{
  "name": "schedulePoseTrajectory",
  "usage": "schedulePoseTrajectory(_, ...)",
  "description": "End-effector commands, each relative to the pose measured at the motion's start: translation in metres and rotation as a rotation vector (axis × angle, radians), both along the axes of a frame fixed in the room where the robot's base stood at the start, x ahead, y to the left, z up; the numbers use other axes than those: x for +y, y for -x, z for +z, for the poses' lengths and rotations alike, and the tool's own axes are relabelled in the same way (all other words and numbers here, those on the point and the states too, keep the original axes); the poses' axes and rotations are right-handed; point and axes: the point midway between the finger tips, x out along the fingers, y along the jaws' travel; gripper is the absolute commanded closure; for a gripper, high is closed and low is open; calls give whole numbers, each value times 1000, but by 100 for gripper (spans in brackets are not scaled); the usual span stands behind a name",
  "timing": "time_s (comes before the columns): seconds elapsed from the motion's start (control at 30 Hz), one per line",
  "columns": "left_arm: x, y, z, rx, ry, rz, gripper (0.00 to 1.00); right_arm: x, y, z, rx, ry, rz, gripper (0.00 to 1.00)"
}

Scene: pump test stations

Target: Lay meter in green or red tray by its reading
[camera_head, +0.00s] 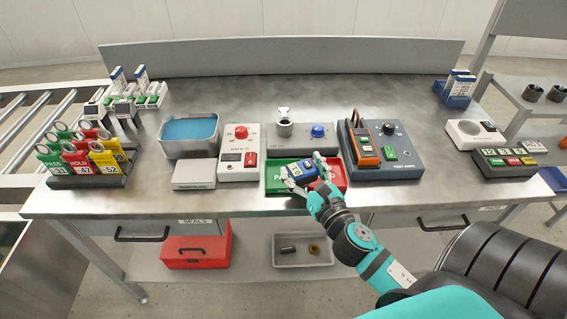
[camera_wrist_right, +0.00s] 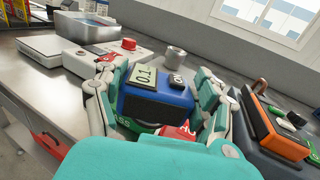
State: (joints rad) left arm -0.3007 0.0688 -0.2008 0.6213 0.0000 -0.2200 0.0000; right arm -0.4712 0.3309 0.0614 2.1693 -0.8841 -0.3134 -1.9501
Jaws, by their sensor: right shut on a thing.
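The green tray (camera_head: 276,184) is on the left and the red tray (camera_head: 339,174) on the right, side by side at the front of the bench. The meter is over them, more towards the green tray; whether it touches a tray is hard to tell. The fingers hide part of both trays. My left gripper is not in view.
A grey test unit (camera_head: 398,165) with an orange handheld device (camera_head: 363,147) stands right of the trays. A white box with a red knob (camera_head: 240,132) stands left. Behind are a blue button (camera_head: 318,131) and a metal fitting (camera_head: 284,127). The bench's back is mostly clear.

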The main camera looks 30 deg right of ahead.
Motion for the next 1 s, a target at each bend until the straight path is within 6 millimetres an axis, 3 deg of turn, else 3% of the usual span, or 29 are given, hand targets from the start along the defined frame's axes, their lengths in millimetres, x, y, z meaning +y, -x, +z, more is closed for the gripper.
schedulePoseTrajectory(0.1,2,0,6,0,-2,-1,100,2,-31,1,-6,0,-1,80)
schedulePoseTrajectory(0.3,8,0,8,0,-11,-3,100,4,-60,-4,-4,2,-1,80)
schedulePoseTrajectory(0.4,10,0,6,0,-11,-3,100,5,-64,-8,-1,0,-1,80)
schedulePoseTrajectory(0.63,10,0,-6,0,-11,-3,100,5,-64,-39,0,-3,-1,80)
schedulePoseTrajectory(1.0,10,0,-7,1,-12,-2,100,5,-64,-43,-1,1,1,80)
